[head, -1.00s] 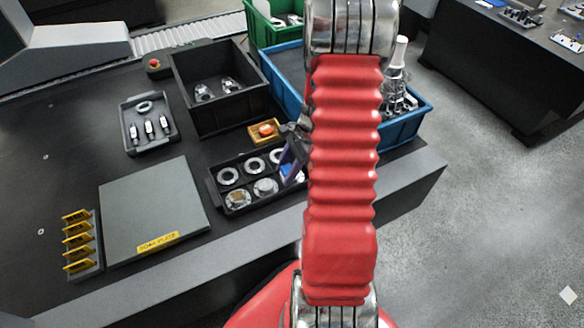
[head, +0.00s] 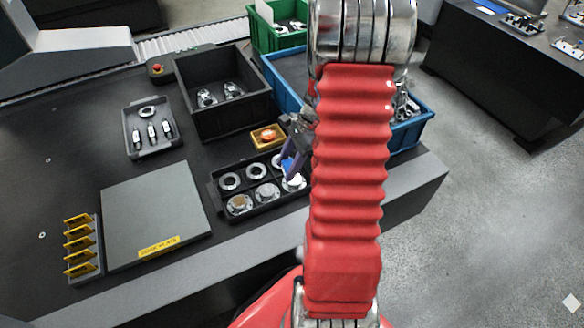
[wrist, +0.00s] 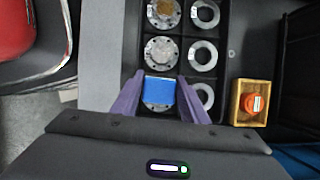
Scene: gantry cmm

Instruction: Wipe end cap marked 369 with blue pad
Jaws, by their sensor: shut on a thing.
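My gripper (wrist: 160,82) has purple fingers shut on a blue pad (wrist: 160,91). The pad is over the end cap (wrist: 157,107) at one end of the tray's left column in the wrist view, covering most of it. I cannot tell whether they touch. In the head view the gripper (head: 291,162), blue pad (head: 287,164) and that cap (head: 294,183) show at the tray's right end, partly behind my arm. A second end cap (wrist: 161,54) is beside it, and a third (head: 240,204) has a brownish patch on top. No marking, including 369, is legible.
The black tray (head: 220,203) also holds several rings (head: 229,182). A yellow box (head: 255,141) with an orange item stands behind it. A black bin (head: 226,124), blue bin (head: 412,132) and parts tray (head: 134,150) are farther back. A grey plate (head: 155,210) lies left.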

